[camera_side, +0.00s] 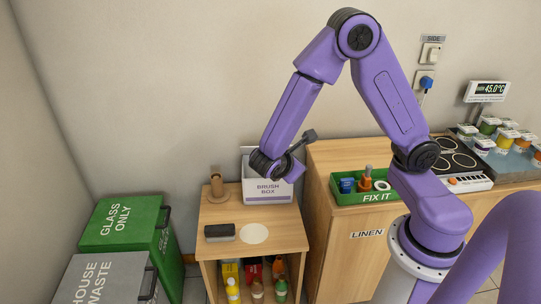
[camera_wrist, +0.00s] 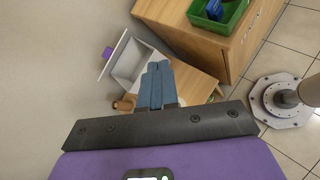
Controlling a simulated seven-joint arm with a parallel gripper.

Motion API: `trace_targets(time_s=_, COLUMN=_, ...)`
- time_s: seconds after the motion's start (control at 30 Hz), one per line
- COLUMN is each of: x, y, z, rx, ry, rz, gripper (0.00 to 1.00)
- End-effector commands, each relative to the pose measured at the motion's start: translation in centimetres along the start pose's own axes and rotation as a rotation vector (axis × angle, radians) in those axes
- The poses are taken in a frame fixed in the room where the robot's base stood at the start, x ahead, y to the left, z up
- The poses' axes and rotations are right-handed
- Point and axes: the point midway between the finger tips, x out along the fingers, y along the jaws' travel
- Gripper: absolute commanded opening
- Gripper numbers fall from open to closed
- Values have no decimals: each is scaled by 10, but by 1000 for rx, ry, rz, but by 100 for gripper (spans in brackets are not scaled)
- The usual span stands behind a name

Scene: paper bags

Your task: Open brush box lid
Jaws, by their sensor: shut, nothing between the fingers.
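The brush box (camera_side: 268,194) is a white box with a purple label band, standing at the back of a small wooden cabinet. In the wrist view the brush box (camera_wrist: 133,63) shows its grey, open inside. Its white lid (camera_wrist: 114,56), with a purple handle (camera_wrist: 107,53), stands raised on the wall side. In the side view my wrist covers the box's top and most of the lid. My gripper (camera_wrist: 158,65) has blue fingers pressed together with nothing between them. The fingers appear over or beside the box's near edge; contact cannot be told. They are hidden in the side view.
On the cabinet top (camera_side: 285,238) are a brown wooden holder (camera_side: 216,187), a dark brush-like block (camera_side: 220,233) and a pale round disc (camera_side: 254,233). A taller cabinet with a green FIX IT tray (camera_side: 362,194) stands close right. Green (camera_side: 124,222) and grey (camera_side: 105,279) bins stand left.

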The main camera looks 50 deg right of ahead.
Motion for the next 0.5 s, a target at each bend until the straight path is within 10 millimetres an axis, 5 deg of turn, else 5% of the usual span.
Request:
trace_targets(time_s=0.2, x=48, y=36, z=-27, rx=-132, ry=-205, rz=147, gripper=0)
trace_targets(time_s=0.5, x=117, y=65, z=-72, rx=-337, ry=-398, rz=356, gripper=0)
